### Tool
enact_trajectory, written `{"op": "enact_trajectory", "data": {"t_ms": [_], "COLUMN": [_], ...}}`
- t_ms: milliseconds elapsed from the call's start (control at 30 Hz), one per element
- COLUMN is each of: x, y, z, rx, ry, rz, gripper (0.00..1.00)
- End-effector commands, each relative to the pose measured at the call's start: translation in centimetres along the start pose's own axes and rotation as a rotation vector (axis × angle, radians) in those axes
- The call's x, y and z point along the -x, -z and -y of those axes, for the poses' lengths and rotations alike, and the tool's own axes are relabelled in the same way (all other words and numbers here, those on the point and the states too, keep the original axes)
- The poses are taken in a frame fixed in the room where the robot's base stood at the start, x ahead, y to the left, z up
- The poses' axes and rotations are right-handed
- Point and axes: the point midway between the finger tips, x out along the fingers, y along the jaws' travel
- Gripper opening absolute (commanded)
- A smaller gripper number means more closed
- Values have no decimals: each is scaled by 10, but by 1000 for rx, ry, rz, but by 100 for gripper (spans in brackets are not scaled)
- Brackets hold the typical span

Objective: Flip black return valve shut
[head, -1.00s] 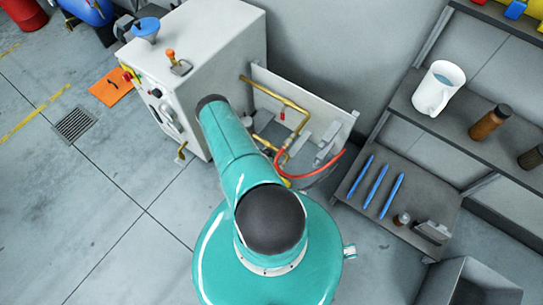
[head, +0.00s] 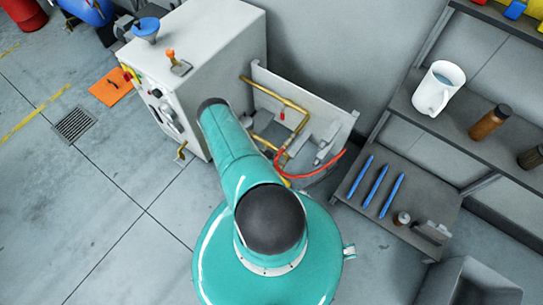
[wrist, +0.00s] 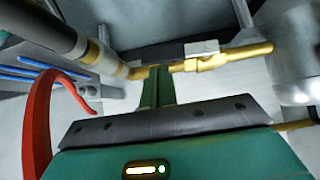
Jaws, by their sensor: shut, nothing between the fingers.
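My gripper (wrist: 160,74) shows in the wrist view with its green fingers together and empty. The fingertips are close to a brass pipe (wrist: 248,51) that runs across the view; I cannot tell whether they touch it. A brass valve body (wrist: 205,63) with a pale grey flat handle (wrist: 203,47) sits on this pipe, just right of the fingertips. I cannot make out a clearly black valve handle in either view. In the head view, brass piping (head: 290,102) with a small red handle (head: 282,115) runs over an open grey panel (head: 335,120). My arm hides the gripper there.
A red hose (wrist: 37,125) curves up at the left of the wrist view, and a silver cylinder (wrist: 298,55) stands at the right. A white machine cabinet (head: 225,50) is beside the panel in the head view. Shelves (head: 455,118) stand at the right; the left floor is mostly clear.

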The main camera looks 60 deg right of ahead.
Motion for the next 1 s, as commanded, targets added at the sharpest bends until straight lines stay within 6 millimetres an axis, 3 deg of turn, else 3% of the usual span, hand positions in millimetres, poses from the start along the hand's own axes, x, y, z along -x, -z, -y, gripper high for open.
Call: {"op": "enact_trajectory", "data": {"t_ms": [1000], "x": [-28], "y": [-29], "z": [-9], "rx": [1], "ry": [0], "rz": [0], "gripper": [0]}}
